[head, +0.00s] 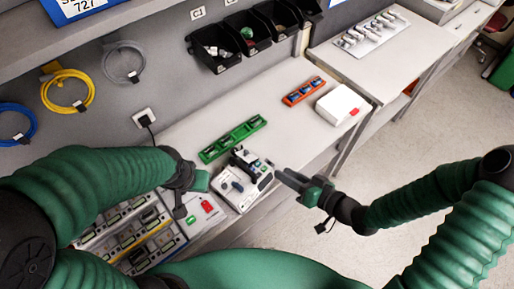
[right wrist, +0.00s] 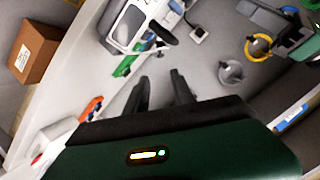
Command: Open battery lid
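A white and grey infusion pump (head: 243,184) with dark parts on top stands at the front edge of the workbench. It also shows at the top of the right wrist view (right wrist: 128,24). I cannot clearly make out its battery lid. My right gripper (head: 281,176) is just right of the pump, apart from it. In the right wrist view its two black fingers (right wrist: 158,80) are spread with nothing between them. My left gripper (head: 180,208) points down left of the pump; its finger gap is not clear.
A green holder (head: 232,138) lies behind the pump. An orange holder (head: 303,91) and a white box (head: 342,105) are farther right. Black bins (head: 218,48) hang on the back wall. A rack of modules (head: 125,235) is at the lower left. The bench middle is clear.

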